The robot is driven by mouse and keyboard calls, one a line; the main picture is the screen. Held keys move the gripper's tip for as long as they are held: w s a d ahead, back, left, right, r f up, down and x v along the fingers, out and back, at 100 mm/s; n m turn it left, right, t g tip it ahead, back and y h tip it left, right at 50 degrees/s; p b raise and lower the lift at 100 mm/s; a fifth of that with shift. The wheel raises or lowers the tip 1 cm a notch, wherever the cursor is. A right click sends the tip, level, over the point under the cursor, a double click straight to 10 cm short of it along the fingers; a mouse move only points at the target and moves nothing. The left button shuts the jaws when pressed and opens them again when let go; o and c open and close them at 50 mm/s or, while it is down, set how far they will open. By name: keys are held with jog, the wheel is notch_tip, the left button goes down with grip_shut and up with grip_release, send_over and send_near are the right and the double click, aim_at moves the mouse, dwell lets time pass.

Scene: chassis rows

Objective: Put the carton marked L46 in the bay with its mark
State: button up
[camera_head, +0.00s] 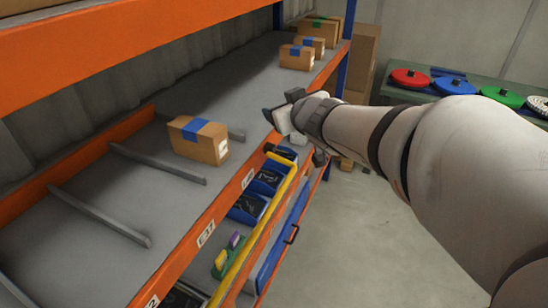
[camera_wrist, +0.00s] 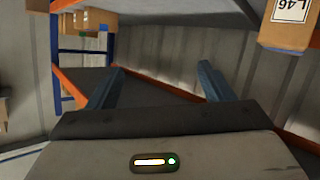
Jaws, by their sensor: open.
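The carton marked L46 (camera_wrist: 288,30) is at the top right of the wrist view, cut off by the edge, with its label upside down. In the head view a brown carton (camera_head: 185,146) with blue tape and a white label stands on the grey shelf; it looks like the same one, but its mark is unreadable there. My gripper (camera_head: 270,114) is right of and behind that carton, apart from it. In the wrist view its two fingers (camera_wrist: 161,75) are spread with nothing between them. The bay marks (camera_head: 206,233) on the orange beam are too small to read surely.
Grey divider rails (camera_head: 100,215) split the shelf (camera_head: 55,245) into bays. The bay left of the blue-taped carton is empty. Several cartons (camera_head: 297,57) stand at the shelf's far end. Blue bins (camera_head: 248,208) sit below. A green table (camera_head: 395,93) with coloured discs stands at the back right.

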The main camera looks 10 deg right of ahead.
jog(key=s+a+f+m+g+b, duration=0.1)
jog(key=s+f+g, duration=0.4)
jog(key=s, duration=0.5)
jog(key=s+a+f+m+g+h+b, duration=0.1)
jog(key=s+f+m+g, duration=0.1)
jog(key=s+f+g, duration=0.3)
jog(key=shift+s+f+m+g, duration=0.35)
jog(key=shift+s+f, duration=1.95)
jog(key=shift+s, duration=0.85)
